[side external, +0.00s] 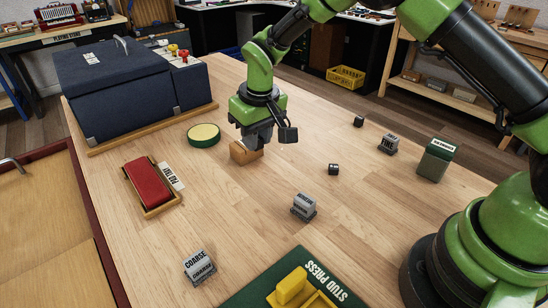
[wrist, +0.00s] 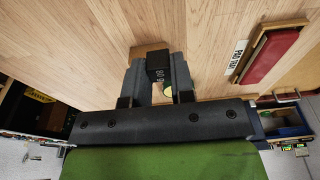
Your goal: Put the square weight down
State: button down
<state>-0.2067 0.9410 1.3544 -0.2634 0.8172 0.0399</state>
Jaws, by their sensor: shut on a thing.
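My gripper (side external: 258,138) is low over the table, fingers pointing down, right at a small tan wooden block (side external: 246,153). The wooden block (wrist: 150,47) shows just beyond the weight in that view. In the side view the fingers hide the weight. I cannot tell whether it touches the wooden block.
A green round tin (side external: 203,134) and a red pad in a wooden tray (side external: 148,204) are to the left. A dark blue case (side external: 120,98) stands behind left. Table between is clear.

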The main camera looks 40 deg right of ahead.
jog(key=w+d, duration=0.1)
jog(key=d, duration=1.4)
send_over(302, 152)
jog(key=f, duration=0.5)
jog(key=shift+s+d, duration=0.1)
jog(key=shift+s, duration=0.15)
jog(key=shift+f, duration=2.3)
jog(key=shift+f, duration=0.15)
jog(key=c, duration=1)
grip_release()
